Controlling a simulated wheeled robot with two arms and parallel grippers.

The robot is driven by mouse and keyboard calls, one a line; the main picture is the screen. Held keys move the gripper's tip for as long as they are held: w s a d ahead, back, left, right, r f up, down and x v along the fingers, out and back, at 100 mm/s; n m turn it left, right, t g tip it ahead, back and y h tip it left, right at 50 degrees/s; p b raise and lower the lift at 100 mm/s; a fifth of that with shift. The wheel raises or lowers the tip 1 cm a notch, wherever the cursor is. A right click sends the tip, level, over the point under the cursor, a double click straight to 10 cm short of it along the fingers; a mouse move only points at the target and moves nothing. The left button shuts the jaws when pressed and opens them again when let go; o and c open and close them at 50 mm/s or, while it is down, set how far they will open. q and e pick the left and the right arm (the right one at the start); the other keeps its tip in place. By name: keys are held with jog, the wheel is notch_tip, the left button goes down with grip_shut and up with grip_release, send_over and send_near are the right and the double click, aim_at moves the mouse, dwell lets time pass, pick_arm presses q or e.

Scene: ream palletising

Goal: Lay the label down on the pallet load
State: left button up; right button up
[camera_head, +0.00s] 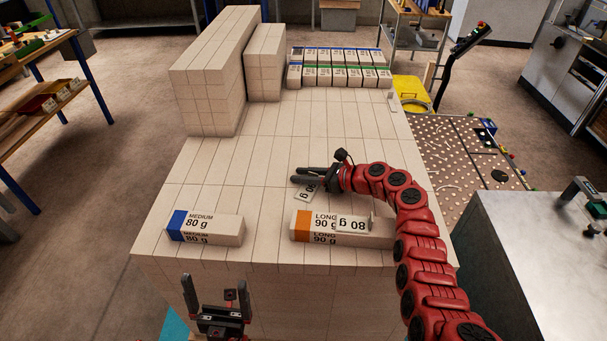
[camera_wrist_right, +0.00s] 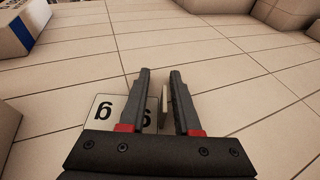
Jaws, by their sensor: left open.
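A small white label (camera_head: 305,192) with black print is partly hidden under my right gripper (camera_head: 312,176), over the top of the tan pallet load (camera_head: 270,150). In the right wrist view the label (camera_wrist_right: 103,112) looks flat on the surface, and its thin upright tab (camera_wrist_right: 164,106) stands between the fingers, nearer the right one. The fingers of my right gripper (camera_wrist_right: 160,80) are apart with a gap beside the tab. I cannot tell whether a finger touches it. My left gripper (camera_head: 215,287) is open and empty at the load's near side.
A blue-ended MEDIUM 80 g ream (camera_head: 208,228) and an orange-ended LONG 90 g ream (camera_head: 310,229) lie near the front edge; an upside-down 80 g label (camera_head: 353,224) is on the LONG one. Taller stacks (camera_head: 215,70) and small reams (camera_head: 335,77) stand behind. The load's middle is clear.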

jog(key=v, duration=1.2)
jog(key=shift+r+b, duration=0.4)
jog(key=shift+d, duration=0.1)
